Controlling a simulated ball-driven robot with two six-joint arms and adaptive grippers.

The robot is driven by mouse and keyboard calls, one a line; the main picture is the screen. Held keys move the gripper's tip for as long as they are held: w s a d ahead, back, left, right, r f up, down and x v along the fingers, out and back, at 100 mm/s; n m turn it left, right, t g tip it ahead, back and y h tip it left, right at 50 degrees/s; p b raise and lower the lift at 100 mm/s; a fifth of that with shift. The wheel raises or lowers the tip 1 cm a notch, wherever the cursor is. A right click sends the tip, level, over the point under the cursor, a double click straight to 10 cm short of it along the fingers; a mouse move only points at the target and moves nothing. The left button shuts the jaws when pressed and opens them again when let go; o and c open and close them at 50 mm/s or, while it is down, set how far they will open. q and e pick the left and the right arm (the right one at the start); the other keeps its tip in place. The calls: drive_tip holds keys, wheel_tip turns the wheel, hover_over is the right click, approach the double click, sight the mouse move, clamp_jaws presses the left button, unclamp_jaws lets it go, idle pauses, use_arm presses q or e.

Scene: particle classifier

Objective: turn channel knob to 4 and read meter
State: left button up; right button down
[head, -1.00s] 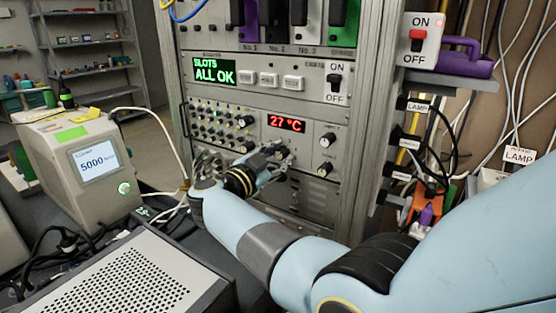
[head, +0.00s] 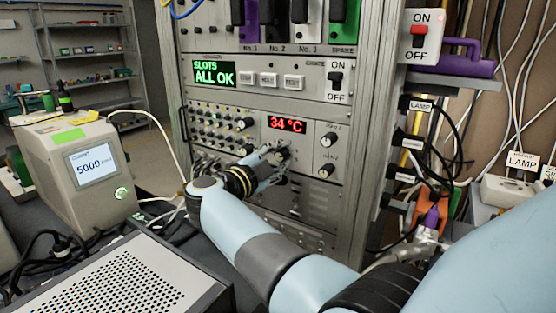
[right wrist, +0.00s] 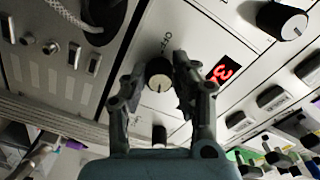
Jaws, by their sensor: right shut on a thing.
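A round dark knob with a pale face (right wrist: 158,70) sits on the rack panel, between my right gripper's fingertips in the right wrist view. My right gripper (head: 279,157) is shut on this knob, just below the red meter display (head: 287,124). The display reads 34 °C. Part of its red digits also shows in the right wrist view (right wrist: 222,72), right of the fingers. The knob's position numbers are too small to read. In the head view the gripper mostly hides the knob. My left gripper is not in view.
A panel of small knobs (head: 222,128) lies left of the display, and two more knobs (head: 328,140) lie right. A green screen (head: 217,72) reads "SLOTS ALL OK" above. A beige box showing 5000 (head: 92,165) and a perforated metal case (head: 130,285) stand front left.

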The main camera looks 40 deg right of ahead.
sight(286, 111)
idle(0.3)
drive_tip(key=c, duration=1.1)
unclamp_jaws()
drive_tip(key=shift+o, duration=0.2)
wheel_tip(286, 111, up, 10)
drive_tip(key=shift+r, duration=0.1)
